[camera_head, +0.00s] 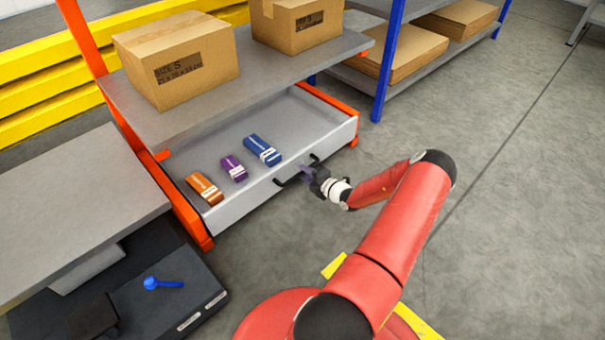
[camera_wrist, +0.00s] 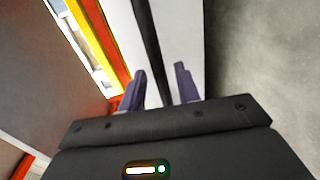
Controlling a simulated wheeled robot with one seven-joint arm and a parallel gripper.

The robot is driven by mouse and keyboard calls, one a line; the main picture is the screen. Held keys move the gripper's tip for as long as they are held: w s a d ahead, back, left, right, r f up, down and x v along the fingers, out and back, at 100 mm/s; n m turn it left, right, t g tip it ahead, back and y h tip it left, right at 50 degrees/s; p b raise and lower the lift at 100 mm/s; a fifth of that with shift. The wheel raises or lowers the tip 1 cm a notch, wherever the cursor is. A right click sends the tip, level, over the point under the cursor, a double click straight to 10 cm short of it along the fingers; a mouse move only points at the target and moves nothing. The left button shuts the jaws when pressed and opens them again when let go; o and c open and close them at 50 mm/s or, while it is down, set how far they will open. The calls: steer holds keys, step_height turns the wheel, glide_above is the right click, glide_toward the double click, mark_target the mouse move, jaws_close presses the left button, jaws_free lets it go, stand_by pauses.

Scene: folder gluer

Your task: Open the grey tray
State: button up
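The grey tray (camera_head: 302,120) sits low in an orange-framed rack, below a grey shelf. Its inside is visible from above, with an orange packet (camera_head: 204,188), a purple packet (camera_head: 234,168) and a blue packet (camera_head: 262,150) lying in it. A black bar handle (camera_head: 284,182) runs along its front. My gripper (camera_head: 306,172) is at the middle of this handle and hides part of it. In the wrist view, the dark handle bar (camera_wrist: 148,38) passes between the two purple fingers of my gripper (camera_wrist: 161,84), with pale gaps showing beside the bar.
Cardboard boxes (camera_head: 178,58) stand on the grey shelf (camera_head: 205,112) above the tray. A grey table (camera_head: 70,210) is at the left, with a blue scoop (camera_head: 162,284) on a dark surface beside it. Blue-posted shelving (camera_head: 388,60) is behind. The floor to the right is clear.

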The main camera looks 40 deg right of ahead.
steer(key=shift+x, duration=1)
steer(key=shift+s, duration=0.1)
jaws_close()
